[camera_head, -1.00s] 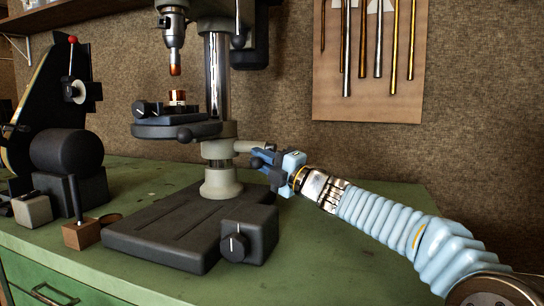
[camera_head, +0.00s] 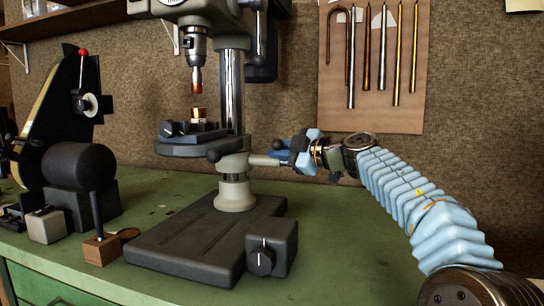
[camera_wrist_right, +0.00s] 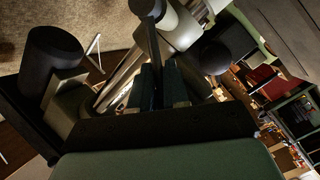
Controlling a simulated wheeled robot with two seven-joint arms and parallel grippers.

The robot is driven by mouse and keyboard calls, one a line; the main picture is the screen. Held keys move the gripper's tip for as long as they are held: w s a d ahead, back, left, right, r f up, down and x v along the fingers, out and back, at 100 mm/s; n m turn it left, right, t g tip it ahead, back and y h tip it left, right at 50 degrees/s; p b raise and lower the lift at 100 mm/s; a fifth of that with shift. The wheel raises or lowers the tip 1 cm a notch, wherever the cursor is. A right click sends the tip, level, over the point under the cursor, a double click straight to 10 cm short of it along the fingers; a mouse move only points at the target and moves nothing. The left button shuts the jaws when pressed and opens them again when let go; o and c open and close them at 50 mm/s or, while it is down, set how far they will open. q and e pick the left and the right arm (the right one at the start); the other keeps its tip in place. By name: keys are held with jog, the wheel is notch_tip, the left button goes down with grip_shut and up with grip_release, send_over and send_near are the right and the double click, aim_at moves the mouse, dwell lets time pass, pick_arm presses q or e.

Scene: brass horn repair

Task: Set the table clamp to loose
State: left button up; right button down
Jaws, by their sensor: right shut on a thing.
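The drill press stands on the green bench, with its chrome column (camera_head: 232,90) rising from a dark base. The grey collar (camera_head: 232,165) below the small work table (camera_head: 190,145) carries the table clamp (camera_head: 263,160), a pale stub pointing right. My right gripper (camera_head: 290,156), light blue and dark, is at the outer end of this stub and shut on the clamp's lever. Its fingers hide most of the lever. In the right wrist view, the gripper's dark fingers (camera_wrist_right: 165,88) close around a dark upright bar (camera_wrist_right: 150,40). My left gripper is not in view.
A dial box (camera_head: 270,248) sits at the base's front right. A belt machine (camera_head: 68,140) and a wooden block with a dark post (camera_head: 102,249) stand at left. Rods hang on a wall board (camera_head: 375,105) behind my arm. The bench's right side is clear.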

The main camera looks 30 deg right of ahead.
jog(key=shift+w+r, duration=0.1)
jog(key=shift+r, duration=0.15)
jog(key=shift+r+m, duration=0.1)
jog(key=shift+m, duration=0.2)
jog(key=c, duration=1.2)
grip_release()
jog(key=shift+a, duration=0.15)
jog(key=shift+s+d, duration=0.2)
jog(key=shift+s, duration=0.05)
jog(key=v, duration=1.3)
